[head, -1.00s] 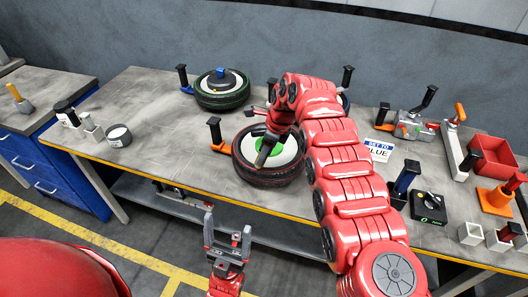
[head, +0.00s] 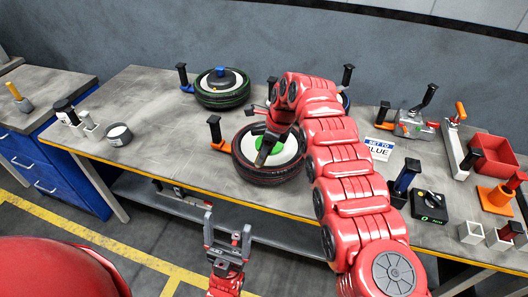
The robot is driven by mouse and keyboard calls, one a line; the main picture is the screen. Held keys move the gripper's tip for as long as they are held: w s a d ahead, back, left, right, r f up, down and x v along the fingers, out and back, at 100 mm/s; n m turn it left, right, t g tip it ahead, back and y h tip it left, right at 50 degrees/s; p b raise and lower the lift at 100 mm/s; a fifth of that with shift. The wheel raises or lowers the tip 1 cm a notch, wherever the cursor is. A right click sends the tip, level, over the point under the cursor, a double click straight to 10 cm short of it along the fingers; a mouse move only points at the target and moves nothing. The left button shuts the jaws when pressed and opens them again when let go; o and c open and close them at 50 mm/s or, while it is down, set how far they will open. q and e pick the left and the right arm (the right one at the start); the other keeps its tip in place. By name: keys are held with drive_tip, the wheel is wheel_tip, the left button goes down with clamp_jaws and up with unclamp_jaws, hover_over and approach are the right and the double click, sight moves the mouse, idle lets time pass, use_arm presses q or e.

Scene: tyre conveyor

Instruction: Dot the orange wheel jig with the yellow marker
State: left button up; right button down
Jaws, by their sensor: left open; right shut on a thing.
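The orange wheel jig (head: 215,144), an orange bracket with a black post, stands at the left of the middle tyre (head: 262,178). This tyre lies flat and has a pale rim with a green centre. My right gripper (head: 265,153) is over that centre and hides part of it. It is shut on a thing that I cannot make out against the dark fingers. I cannot pick out a yellow marker for certain. My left gripper (head: 228,240) is open and empty, in front of the table's front edge.
A green-edged tyre (head: 222,97) lies behind on the table (head: 150,140). A cup (head: 119,135) is at left. A sign (head: 380,149), a black dial box (head: 429,207), a red bin (head: 493,156) and an orange stand (head: 496,198) are at right. My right arm hides the table's middle right.

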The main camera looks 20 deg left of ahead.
idle(0.4)
wheel_tip(320, 180, up, 7)
drive_tip(key=p, duration=0.5)
drive_tip(key=shift+p, duration=0.35)
drive_tip(key=shift+f, duration=0.1)
